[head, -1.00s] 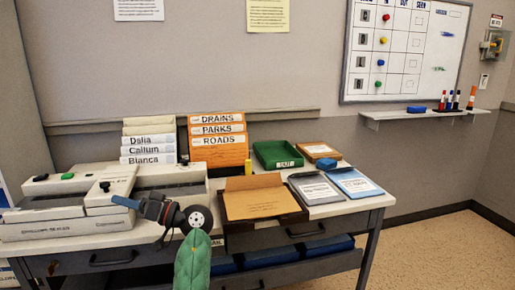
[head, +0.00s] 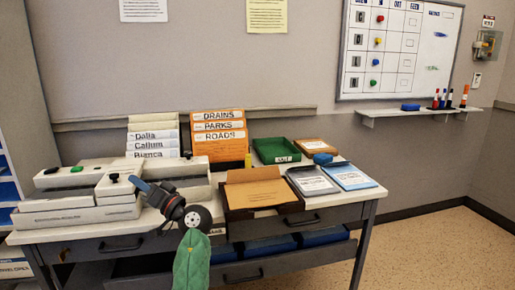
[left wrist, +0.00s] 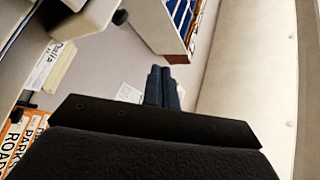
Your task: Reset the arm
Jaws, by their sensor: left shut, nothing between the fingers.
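My left gripper (head: 141,185) shows in the head view over the front left of the desk, in front of the grey-white machine (head: 75,214). Its blue fingers are together with nothing between them, and they point up and left in the picture. Its arm (head: 192,262) wears a green sleeve and comes up from the bottom edge. In the left wrist view the dark blue fingers (left wrist: 161,87) are also together and empty. Whether the gripper touches the machine cannot be told. My right gripper is not in view.
The desk (head: 330,207) also holds an open brown box (head: 256,190), a green tray (head: 276,150), clipboards (head: 312,180) and file racks (head: 219,138). A whiteboard (head: 402,50) and shelf (head: 420,114) are on the wall. The floor (head: 430,250) at right is clear.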

